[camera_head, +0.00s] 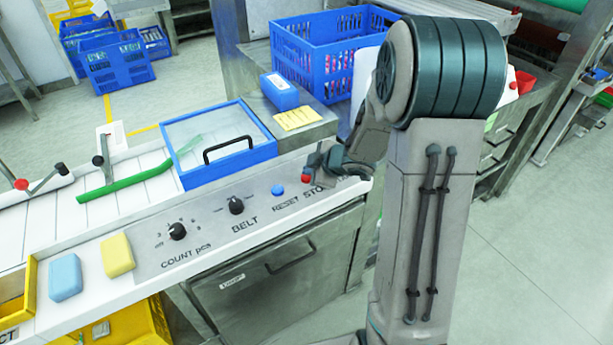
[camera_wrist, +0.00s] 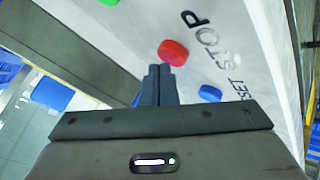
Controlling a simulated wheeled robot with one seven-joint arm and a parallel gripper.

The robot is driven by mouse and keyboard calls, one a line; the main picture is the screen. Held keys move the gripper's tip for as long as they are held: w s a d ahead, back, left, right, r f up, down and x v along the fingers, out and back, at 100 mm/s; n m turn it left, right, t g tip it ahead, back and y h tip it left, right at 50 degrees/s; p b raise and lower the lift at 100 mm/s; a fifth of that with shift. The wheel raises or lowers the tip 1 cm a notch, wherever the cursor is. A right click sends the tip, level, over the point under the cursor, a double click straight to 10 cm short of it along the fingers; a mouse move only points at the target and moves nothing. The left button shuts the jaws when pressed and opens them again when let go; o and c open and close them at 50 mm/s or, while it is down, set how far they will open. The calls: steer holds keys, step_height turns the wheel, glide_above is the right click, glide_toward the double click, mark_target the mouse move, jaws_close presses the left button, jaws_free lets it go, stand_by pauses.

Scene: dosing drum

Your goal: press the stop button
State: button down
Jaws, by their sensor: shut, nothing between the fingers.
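The red stop button (camera_wrist: 173,51) sits on the pale control panel beside the printed word STOP in the wrist view. In the head view the stop button (camera_head: 305,178) shows just left of my gripper (camera_head: 318,160). My gripper (camera_wrist: 160,70) is shut and empty, its fingertips right beside the red button in the wrist view. I cannot tell whether the tips touch it. The arm hides part of the STOP label in the head view.
The blue reset button (camera_wrist: 210,93) is close by; it also shows in the head view (camera_head: 277,190). A green button (camera_wrist: 109,2) is at the wrist view's top edge. The belt knob (camera_head: 236,205), count knob (camera_head: 177,231) and blue-framed lid (camera_head: 215,145) lie left of my gripper.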

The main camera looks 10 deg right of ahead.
steer(key=shift+f+b, duration=0.3)
steer(key=shift+f, duration=0.15)
stand_by(0.5)
steer(key=shift+r, duration=0.1)
steer(key=shift+r+p, duration=0.8)
steer(key=shift+p, duration=0.25)
step_height(320, 180, up, 5)
steer(key=p, duration=0.5)
stand_by(0.3)
